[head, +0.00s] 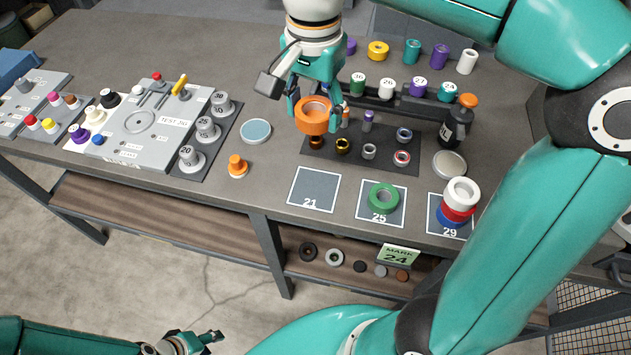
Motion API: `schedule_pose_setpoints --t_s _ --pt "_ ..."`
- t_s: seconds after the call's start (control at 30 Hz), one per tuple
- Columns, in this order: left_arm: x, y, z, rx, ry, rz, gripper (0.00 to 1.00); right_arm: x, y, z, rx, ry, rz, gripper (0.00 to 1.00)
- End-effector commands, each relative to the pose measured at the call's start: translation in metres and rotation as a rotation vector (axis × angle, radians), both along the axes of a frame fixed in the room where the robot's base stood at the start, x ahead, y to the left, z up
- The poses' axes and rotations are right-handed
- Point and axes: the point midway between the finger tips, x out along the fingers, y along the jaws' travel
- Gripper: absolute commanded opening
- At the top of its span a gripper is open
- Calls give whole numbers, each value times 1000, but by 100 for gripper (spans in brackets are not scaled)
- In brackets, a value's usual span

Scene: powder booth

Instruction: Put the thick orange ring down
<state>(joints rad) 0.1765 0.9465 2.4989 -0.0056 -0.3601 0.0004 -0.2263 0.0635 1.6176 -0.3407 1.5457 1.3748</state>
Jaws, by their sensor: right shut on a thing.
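The thick orange ring (314,118) is in my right gripper (314,108), which points down with its fingers shut on the ring. The ring is above the bench, near the left end of a dark mat (390,160) with small rings; I cannot tell its exact height. Plate 21 (314,192) is bare. Plate 25 (365,212) bears a green ring (383,197). Plate 29 (437,225) bears a stack with a white ring (462,192) on top, then red and blue. My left gripper (207,340) is low at the bottom left, away from the bench; its opening is unclear.
A pale blue disc (256,131) and an orange knob (237,166) are left of the plates. A dark bottle with an orange cap (456,125) stands right of the mat. Numbered rolls (387,90) are racked behind. A green sign reading 24 (398,256) is at the lower shelf.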

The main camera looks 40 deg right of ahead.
Motion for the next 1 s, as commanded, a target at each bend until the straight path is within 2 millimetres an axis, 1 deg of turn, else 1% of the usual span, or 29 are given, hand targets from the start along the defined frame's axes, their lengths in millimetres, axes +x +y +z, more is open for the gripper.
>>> schedule_pose_setpoints --t_s 0.17,0.3,0.5,0.63,0.87,1.0 --pt "0 0 -6 0 0 0 40 -2 -1 -36 -2 6 -5 14" --pt "0 0 -8 0 0 0 40 -2 -1 -74 -1 7 -4 14" --pt "0 0 -11 0 0 0 40 -1 -1 -123 -1 6 -3 14" --pt "0 0 -11 0 0 0 40 -1 -1 -143 0 3 -3 14" --pt "0 0 -12 0 0 0 40 -1 0 -160 -1 3 -2 14" --pt "0 0 -12 0 0 0 40 -1 0 -180 0 5 -1 14"
